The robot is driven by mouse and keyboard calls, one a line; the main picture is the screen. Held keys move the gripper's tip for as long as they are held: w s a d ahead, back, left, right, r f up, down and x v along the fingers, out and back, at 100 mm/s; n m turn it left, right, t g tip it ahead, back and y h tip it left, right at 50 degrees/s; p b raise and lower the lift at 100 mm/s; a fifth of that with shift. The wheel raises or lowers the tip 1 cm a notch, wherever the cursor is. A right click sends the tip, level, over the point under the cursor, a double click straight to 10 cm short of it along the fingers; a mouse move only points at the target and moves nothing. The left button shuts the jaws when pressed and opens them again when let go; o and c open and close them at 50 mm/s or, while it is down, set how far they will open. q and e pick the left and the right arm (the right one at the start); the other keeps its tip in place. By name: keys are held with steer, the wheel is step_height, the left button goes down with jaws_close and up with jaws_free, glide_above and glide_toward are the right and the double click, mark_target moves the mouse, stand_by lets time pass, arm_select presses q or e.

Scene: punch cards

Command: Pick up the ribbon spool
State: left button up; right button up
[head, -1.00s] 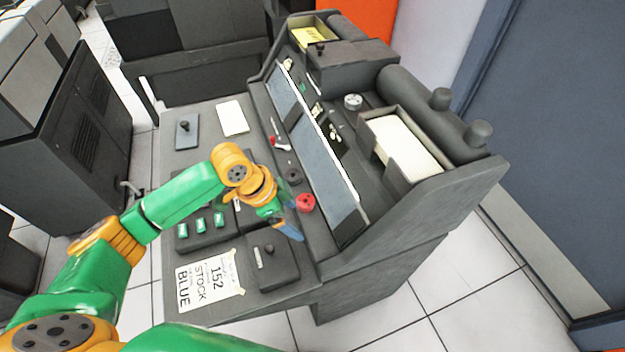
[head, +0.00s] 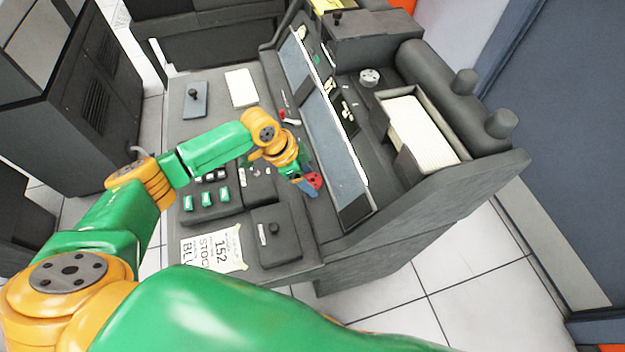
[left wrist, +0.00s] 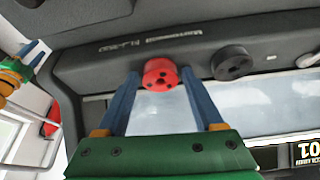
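The red ribbon spool (head: 314,180) stands on the dark console ledge below the long slanted glass panel. In the left wrist view the red spool (left wrist: 160,76) shows between the two blue fingertips. My left gripper (head: 302,186) is at the spool, with its fingers apart in the left wrist view (left wrist: 160,72). I cannot tell whether the fingers touch it. A black spool (left wrist: 232,62) sits beside the red one, outside the fingers. Part of what looks like my right gripper (left wrist: 28,50) shows at the left wrist view's upper left; its opening is unclear.
The glass panel (head: 335,135) rises close to the spool. A raised box with a knob (head: 275,236) and a block of green switches (head: 208,200) stand on the desk. A paper label (head: 212,248) and a white card (head: 241,88) lie flat there.

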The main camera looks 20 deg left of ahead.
arm_select(q)
steer(key=c, duration=1)
steer(key=shift+o, duration=0.2)
steer(key=shift+r, duration=0.6)
steer(key=s+a+r+p, duration=0.1)
steer(key=s+a+r, duration=0.3)
steer(key=r, duration=0.3)
steer(key=s+a+r+p, duration=0.1)
steer(key=s+a+r, duration=0.2)
steer(key=a+r, duration=0.4)
steer(key=shift+s+a+r, duration=0.25)
steer(key=shift+s+r, duration=0.15)
steer(key=shift+r, duration=0.05)
